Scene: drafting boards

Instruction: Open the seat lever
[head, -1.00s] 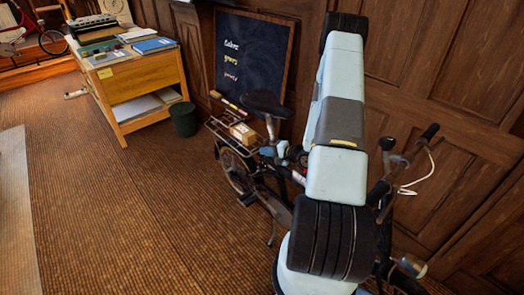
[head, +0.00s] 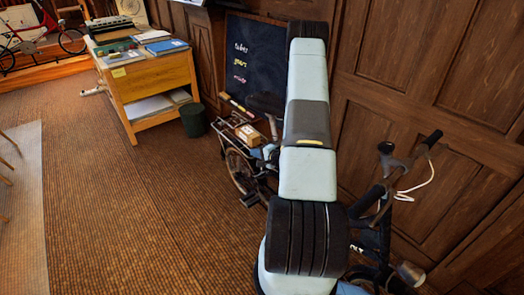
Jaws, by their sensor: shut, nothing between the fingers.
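A dark bicycle stands against the panelled wall, partly behind my arm in the head view. Its black saddle (head: 265,103) shows just left of my arm, and its handlebar (head: 432,138) shows on the right. The seat lever cannot be made out; the seat post area is mostly covered by my arm. My pale blue arm reaches up across the middle of the picture. My gripper and its fingers are hidden behind the arm, so I cannot see where they are relative to the lever.
A small parcel (head: 247,135) sits on the bicycle's rear rack. A chalkboard (head: 258,60) leans on the wall behind. A wooden desk (head: 155,91) with books and a dark bin (head: 194,121) stand to the left.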

